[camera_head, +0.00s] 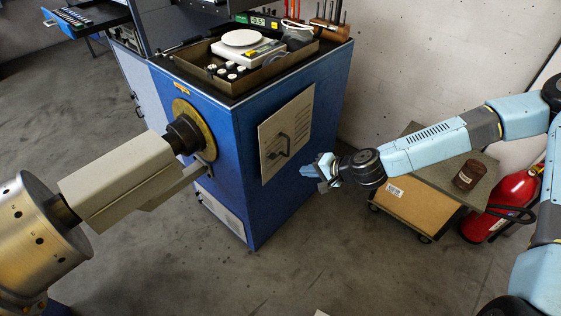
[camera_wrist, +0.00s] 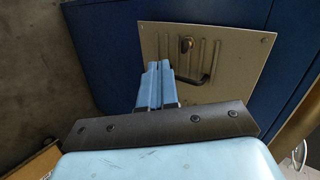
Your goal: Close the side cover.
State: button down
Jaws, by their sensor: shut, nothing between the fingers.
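The side cover (camera_head: 287,135) is a beige panel with louvre slots and a dark bar handle (camera_head: 278,147), on the right side of the blue machine cabinet (camera_head: 240,185). It appears to lie flat against the cabinet side, though I cannot tell whether it is fully flush. In the wrist view the cover (camera_wrist: 232,68) fills the upper middle, with a small latch or knob (camera_wrist: 186,44) above the handle (camera_wrist: 200,78). My gripper (camera_head: 310,171) is to the right of the cover, its fingers pointing at it. The fingers (camera_wrist: 155,68) are shut and empty, and overlap the cover's left edge in the wrist view.
On the cabinet top is a tray (camera_head: 243,88) with a white scale (camera_head: 242,39) and small weights. At the right stand a low cart (camera_head: 425,203) with a brown jar (camera_head: 467,176) and a red fire extinguisher (camera_head: 506,205). The floor in front of the cabinet is clear.

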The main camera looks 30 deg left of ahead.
jog(key=w+a+f, duration=0.1)
jog(key=a+f, duration=0.1)
jog(key=a, duration=0.4)
jog(key=w+a+f+m+y, duration=0.1)
jog(key=a+f, duration=0.1)
jog(key=a, duration=0.3)
jog(key=shift+w+a+f, duration=0.2)
jog(key=shift+w+a, duration=0.15)
jog(key=shift+w+m+t, duration=0.1)
jog(key=shift+m+t, duration=0.2)
